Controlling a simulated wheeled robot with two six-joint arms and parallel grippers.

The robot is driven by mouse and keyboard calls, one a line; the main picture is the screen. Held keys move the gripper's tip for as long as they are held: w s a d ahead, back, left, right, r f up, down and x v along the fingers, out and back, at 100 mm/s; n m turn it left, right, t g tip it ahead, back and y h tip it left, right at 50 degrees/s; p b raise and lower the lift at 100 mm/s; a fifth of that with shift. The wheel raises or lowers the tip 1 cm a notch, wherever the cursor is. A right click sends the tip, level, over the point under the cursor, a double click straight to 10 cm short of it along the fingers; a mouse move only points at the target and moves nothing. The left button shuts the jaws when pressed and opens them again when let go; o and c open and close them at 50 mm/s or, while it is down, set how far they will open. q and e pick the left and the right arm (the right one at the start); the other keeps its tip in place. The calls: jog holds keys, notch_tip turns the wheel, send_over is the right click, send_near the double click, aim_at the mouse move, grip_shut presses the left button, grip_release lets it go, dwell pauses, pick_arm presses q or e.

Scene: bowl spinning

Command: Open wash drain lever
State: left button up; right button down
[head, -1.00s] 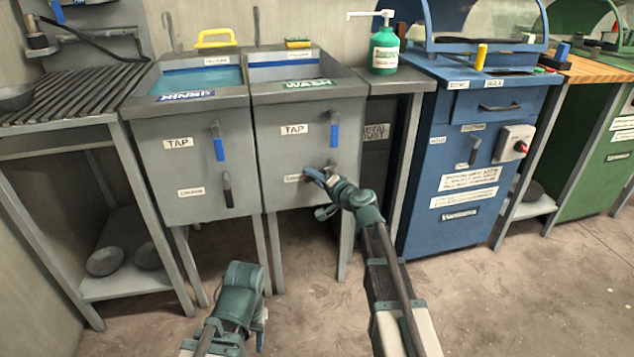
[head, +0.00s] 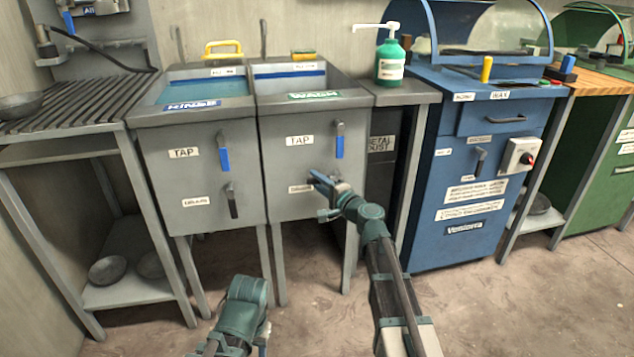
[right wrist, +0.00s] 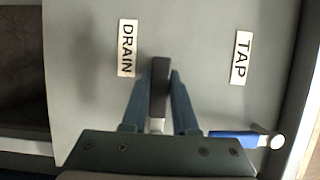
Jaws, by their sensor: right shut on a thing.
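The wash basin (head: 310,140) is a grey metal unit with a green WASH label (head: 314,95) on its rim. Its DRAIN label (head: 300,188) is on the front, and it also shows in the right wrist view (right wrist: 126,48). My right gripper (head: 320,180) is at the wash drain lever, mostly hiding it in the head view. In the right wrist view, the dark drain lever (right wrist: 159,88) sits between the fingers of my right gripper (right wrist: 160,95), which are shut on it. The lever lies crosswise to the blue tap handle (right wrist: 238,138). My left gripper (head: 262,338) is low, its fingers unclear.
The rinse basin (head: 196,150) stands left of the wash basin, its drain lever (head: 231,200) hanging down. The wash tap lever (head: 339,140) is above my right gripper. A soap bottle (head: 390,62) and a blue machine (head: 470,190) are to the right. The floor in front is open.

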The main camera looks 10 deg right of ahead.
jog(key=c, duration=0.7)
grip_release()
jog(key=shift+s, duration=0.1)
jog(key=v, duration=1.3)
jog(key=shift+s+d, duration=0.25)
jog(key=shift+s, duration=0.05)
